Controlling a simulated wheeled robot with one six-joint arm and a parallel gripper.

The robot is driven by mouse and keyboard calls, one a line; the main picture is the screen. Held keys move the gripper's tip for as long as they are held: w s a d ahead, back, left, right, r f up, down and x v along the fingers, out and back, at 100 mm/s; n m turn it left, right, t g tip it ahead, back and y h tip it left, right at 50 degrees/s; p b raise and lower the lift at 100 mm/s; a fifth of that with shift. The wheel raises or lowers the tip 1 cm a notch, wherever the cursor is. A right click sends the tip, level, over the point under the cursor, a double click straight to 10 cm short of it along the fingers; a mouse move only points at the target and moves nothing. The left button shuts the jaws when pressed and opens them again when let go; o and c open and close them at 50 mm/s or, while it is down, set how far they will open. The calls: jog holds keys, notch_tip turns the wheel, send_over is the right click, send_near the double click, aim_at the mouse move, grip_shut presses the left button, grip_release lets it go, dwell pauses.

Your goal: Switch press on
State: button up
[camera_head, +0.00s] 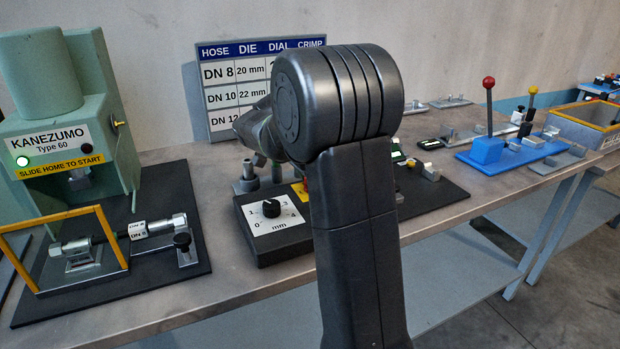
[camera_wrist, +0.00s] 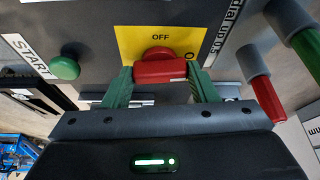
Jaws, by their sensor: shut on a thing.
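A red rotary switch handle (camera_wrist: 160,72) sits on a yellow plate (camera_wrist: 135,40) marked OFF in the wrist view. My gripper (camera_wrist: 161,78) has its green fingers on both ends of the handle, shut on it. The handle lies roughly crosswise in the picture. Most of the plate's other lettering is hidden. In the head view, my arm covers most of the switch; a bit of the yellow plate (camera_head: 299,191) shows beside it. The green press (camera_head: 95,115), labelled KANEZUMO Type 60, stands at the left with a lit lamp (camera_head: 22,161).
A green START button (camera_wrist: 64,68) is left of the switch; red- and green-ended grey posts (camera_wrist: 268,98) stand close on the right. A dial box (camera_head: 270,226) and a chart board (camera_head: 225,92) are on the bench. A yellow guard frame (camera_head: 122,240) stands before the press.

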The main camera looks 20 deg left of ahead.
jog(key=shift+m, duration=0.6)
jog(key=shift+h, duration=0.3)
jog(key=o, duration=1)
jog(key=p+v, duration=0.1)
jog(key=v, duration=1.3)
jog(key=shift+w, duration=0.2)
jog(key=x, duration=1.4)
jog(key=shift+s+b, duration=0.15)
jog(key=shift+b, duration=0.25)
